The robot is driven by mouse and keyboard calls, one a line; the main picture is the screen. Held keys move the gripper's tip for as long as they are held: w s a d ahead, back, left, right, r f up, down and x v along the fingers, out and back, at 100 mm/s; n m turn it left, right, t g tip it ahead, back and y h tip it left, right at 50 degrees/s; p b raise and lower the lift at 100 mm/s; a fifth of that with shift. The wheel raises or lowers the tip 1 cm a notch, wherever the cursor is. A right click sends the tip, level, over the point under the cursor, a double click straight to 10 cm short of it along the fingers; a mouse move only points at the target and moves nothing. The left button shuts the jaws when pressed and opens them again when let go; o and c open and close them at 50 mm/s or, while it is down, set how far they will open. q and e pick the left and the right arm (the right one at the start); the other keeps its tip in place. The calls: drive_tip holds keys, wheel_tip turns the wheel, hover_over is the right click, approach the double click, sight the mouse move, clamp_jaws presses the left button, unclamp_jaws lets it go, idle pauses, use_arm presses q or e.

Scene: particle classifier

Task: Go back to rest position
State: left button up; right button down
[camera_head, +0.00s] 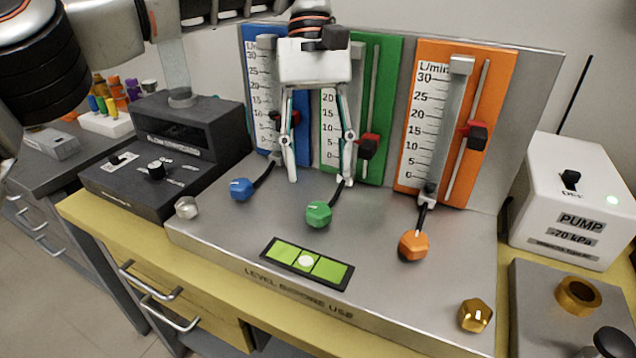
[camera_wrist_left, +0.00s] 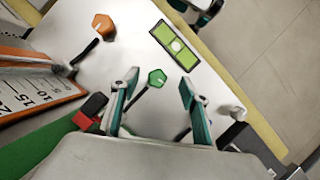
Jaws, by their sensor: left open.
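My left gripper (camera_head: 320,180) is open and empty, pointing down in front of the blue and green flow meter panels. Its fingers hang above the metal panel base (camera_head: 370,245), between and behind the blue knob (camera_head: 242,189) and the green knob (camera_head: 319,214). In the left wrist view the open fingers (camera_wrist_left: 158,98) stand on either side of the green knob (camera_wrist_left: 157,78), apart from it. The orange knob (camera_head: 413,245) is to the right, clear of the gripper. My right gripper is not seen in the head view.
The blue panel (camera_head: 262,85), green panel (camera_head: 385,90) and orange panel (camera_head: 425,120) stand behind the gripper. A dark control box (camera_head: 165,160) is at left. A white pump box (camera_head: 573,200) is at right. A green level (camera_head: 306,262) lies in front.

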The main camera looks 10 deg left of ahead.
use_arm(q)
drive_tip(key=shift+r, duration=0.9)
